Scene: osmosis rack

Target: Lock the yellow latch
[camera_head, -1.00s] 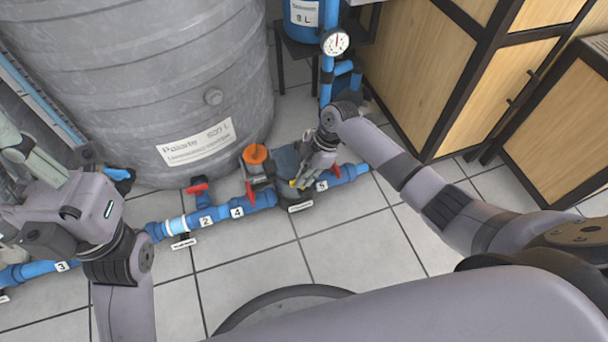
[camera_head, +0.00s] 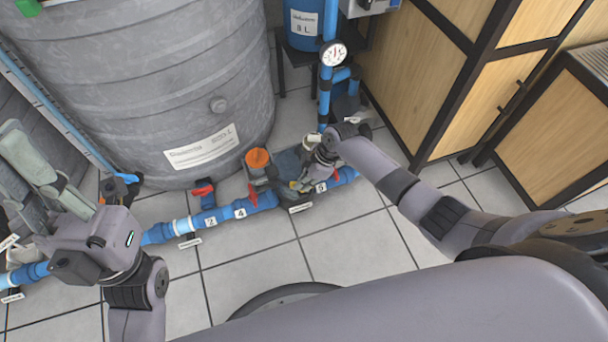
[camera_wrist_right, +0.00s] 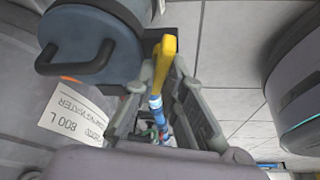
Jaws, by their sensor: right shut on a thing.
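The yellow latch (camera_wrist_right: 164,58) shows in the right wrist view as a bent yellow handle between the two grey-green fingers of my right gripper (camera_wrist_right: 161,82). My right gripper is shut on it. In the head view my right gripper (camera_head: 303,180) is down at the pump unit on the blue pipe line, and it hides most of the latch there. My left gripper (camera_head: 38,180) is at the far left, by the tank's lower side.
A large grey tank (camera_head: 150,75) stands behind the blue pipe (camera_head: 225,214) with red valve handles. An orange cap (camera_head: 258,159) is close to my right gripper. A pressure gauge (camera_head: 333,53) and a wooden cabinet (camera_head: 430,80) stand to the right. The tiled floor in front is clear.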

